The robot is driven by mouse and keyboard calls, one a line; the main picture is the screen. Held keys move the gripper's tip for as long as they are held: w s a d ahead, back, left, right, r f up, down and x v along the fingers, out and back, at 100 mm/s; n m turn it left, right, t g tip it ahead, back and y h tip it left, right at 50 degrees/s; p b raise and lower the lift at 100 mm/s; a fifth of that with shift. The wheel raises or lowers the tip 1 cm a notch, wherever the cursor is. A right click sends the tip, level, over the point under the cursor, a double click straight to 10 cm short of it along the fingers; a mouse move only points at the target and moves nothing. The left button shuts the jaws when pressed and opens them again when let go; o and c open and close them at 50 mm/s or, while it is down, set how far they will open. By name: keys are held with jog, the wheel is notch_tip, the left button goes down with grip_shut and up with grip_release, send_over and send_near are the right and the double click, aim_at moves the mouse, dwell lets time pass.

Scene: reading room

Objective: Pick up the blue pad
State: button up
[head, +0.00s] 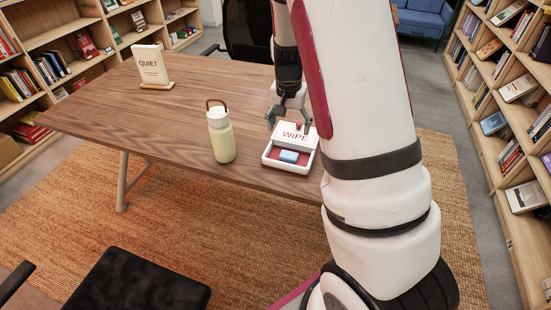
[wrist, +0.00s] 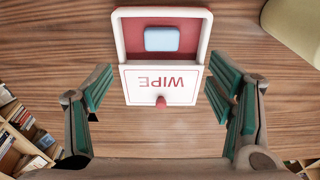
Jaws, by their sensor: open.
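The blue pad (head: 289,156) lies in the open front part of a white tray (head: 269,163) with a red inside, near the table's edge. In the wrist view the light blue pad (wrist: 162,39) sits at the top, inside the tray (wrist: 118,40). A white lid marked WIPE, with a red knob (wrist: 161,102), covers the other part of the tray. My gripper (head: 288,121) is above the lid side of the tray. In the wrist view its green-padded fingers (wrist: 158,94) are wide apart, either side of the lid, with nothing held.
A QUIET sign (head: 152,66) stands at the table's far left. The wooden table (head: 130,106) is otherwise largely clear. Chairs and bookshelves surround it.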

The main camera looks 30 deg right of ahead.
send_over(289, 154)
jog(key=s+a, duration=0.1)
notch_tip(289, 154, down, 9)
jog(key=shift+s+a+r, duration=0.15)
jog(key=shift+w+d+f, duration=0.2)
jog(key=shift+f, duration=0.65)
jog(key=shift+w+d+f, duration=0.15)
jog(key=shift+f, duration=0.65)
jog(key=shift+w+d+f, duration=0.2)
jog(key=shift+f, duration=0.65)
jog(key=c, duration=1)
jog(key=shift+r, duration=0.15)
jog(key=shift+r, duration=0.2)
jog(key=r, duration=0.1)
jog(key=s+r, duration=0.1)
jog(key=r, duration=0.1)
jog(key=shift+a+b, duration=0.15)
jog(key=shift+b, duration=0.15)
jog(key=s+a, duration=0.1)
jog(key=s, duration=0.3)
jog(key=s+a+r, duration=0.1)
jog(key=s, duration=0.4)
jog(key=s+a, duration=0.1)
jog(key=s, duration=0.4)
jog(key=shift+s+a+r, duration=0.15)
jog(key=shift+s+a, duration=0.1)
jog(key=shift+a, duration=0.1)
